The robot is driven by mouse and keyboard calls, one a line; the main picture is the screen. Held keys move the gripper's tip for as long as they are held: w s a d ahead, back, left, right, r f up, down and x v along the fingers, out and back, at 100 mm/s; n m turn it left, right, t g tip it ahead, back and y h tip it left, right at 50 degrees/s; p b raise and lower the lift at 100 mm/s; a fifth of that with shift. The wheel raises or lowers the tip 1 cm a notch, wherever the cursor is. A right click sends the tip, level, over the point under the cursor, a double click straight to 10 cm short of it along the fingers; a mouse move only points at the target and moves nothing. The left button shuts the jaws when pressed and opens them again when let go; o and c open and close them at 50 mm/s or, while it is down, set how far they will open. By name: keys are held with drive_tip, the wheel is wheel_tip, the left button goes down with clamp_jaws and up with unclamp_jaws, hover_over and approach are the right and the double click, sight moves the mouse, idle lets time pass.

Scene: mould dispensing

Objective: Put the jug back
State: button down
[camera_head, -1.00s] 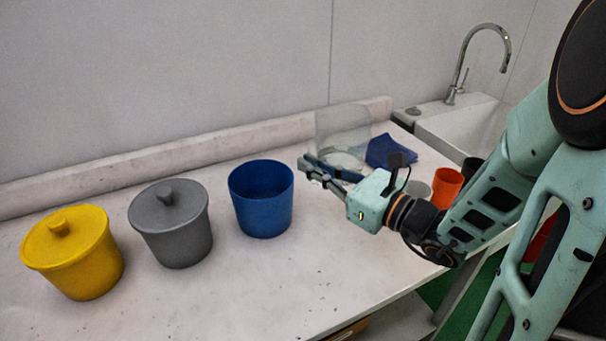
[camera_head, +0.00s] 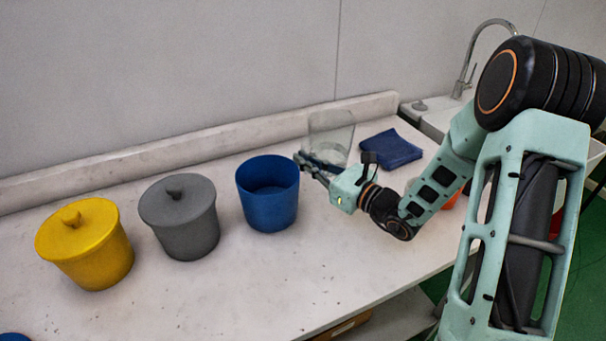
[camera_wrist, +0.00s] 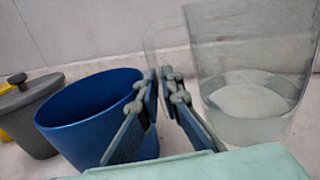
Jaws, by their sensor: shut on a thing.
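The clear jug (camera_head: 332,130) stands out behind my gripper in the head view, right of the blue pot. In the wrist view the jug (camera_wrist: 252,60) fills the right side, upright, with pale contents low inside. Its handle curves left to my fingertips. My gripper (camera_head: 304,164) is shut on the jug's handle; the fingers (camera_wrist: 162,82) also show in the wrist view. Whether the jug's base touches the counter I cannot tell.
An open blue pot (camera_head: 268,205) stands close left of my gripper. A lidded grey pot (camera_head: 182,222) and a lidded yellow pot (camera_head: 88,250) stand farther left. A folded blue cloth (camera_head: 391,150) lies right of the jug. The front middle of the counter (camera_head: 270,285) is clear.

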drive_tip(key=f, duration=0.1)
drive_tip(key=w+f, duration=0.1)
drive_tip(key=f, duration=0.1)
drive_tip(key=w+f, duration=0.1)
drive_tip(key=f, duration=0.1)
drive_tip(key=shift+a+f+b, duration=0.15)
drive_tip(key=shift+a+b, duration=0.1)
drive_tip(key=shift+b, duration=0.05)
drive_tip(key=c, duration=2.1)
unclamp_jaws()
drive_tip(key=v, duration=1.2)
drive_tip(key=shift+s, duration=0.15)
